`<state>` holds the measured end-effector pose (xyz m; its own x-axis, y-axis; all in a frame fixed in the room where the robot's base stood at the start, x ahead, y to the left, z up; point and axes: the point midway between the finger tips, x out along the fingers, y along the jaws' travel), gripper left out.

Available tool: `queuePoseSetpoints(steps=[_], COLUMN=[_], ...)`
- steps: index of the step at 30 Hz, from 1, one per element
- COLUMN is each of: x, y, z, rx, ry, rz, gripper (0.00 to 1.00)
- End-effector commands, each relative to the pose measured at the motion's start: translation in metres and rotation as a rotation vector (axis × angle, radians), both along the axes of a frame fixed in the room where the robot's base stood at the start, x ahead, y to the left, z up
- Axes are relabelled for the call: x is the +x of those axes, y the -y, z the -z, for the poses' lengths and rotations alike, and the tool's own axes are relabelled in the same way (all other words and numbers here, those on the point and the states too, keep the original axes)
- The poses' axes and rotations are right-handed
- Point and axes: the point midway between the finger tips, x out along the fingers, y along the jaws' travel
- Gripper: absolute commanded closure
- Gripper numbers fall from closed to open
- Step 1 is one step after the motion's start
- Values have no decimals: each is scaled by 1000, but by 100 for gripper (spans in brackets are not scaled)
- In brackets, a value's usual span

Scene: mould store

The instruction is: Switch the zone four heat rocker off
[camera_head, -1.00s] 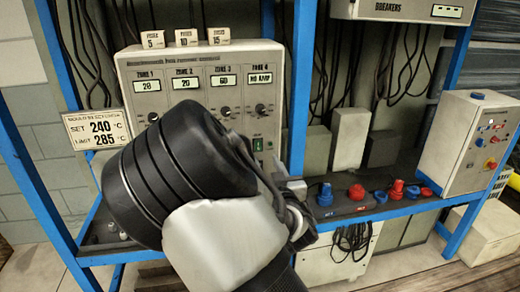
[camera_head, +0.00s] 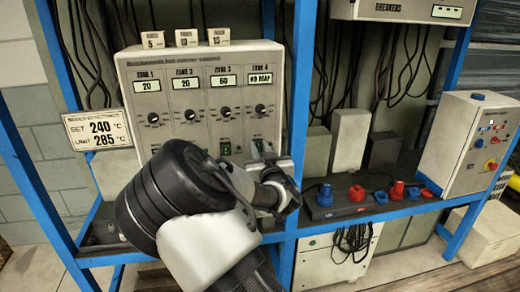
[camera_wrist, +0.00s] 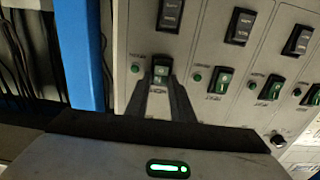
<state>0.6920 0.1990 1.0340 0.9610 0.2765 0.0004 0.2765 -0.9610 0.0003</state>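The grey controller box (camera_head: 200,75) has four zone columns; ZONE 4 is the rightmost in the head view. Its green rocker (camera_head: 258,146) shows just above my gripper (camera_head: 284,163). In the wrist view the panel appears turned round, with this column at the left, beside the blue post. Contact cannot be told. A black rocker (camera_wrist: 170,15) is in the same column.
Neighbouring green rockers (camera_wrist: 223,80) sit close by on the panel. A blue post (camera_head: 298,90) stands just right of the box. Red and blue connectors (camera_head: 356,193) stand on the shelf to the right. A SET/LIMIT sign (camera_head: 96,130) hangs at left.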

Motion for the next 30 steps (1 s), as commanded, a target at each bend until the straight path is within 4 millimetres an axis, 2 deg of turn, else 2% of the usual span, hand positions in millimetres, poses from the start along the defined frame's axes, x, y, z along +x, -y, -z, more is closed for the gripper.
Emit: queuePoseSetpoints(steps=[1,3,4,8,16,27,30], x=[0,0,0,0,1,-1,-1], y=[0,0,0,1,5,1,1], z=[0,0,0,3,24,24,18], rx=[0,0,0,2,32,61,77], ry=[0,0,0,1,41,213,272], rz=[0,0,0,1,7,1,1], gripper=[88,100,100,100,100,100,100])
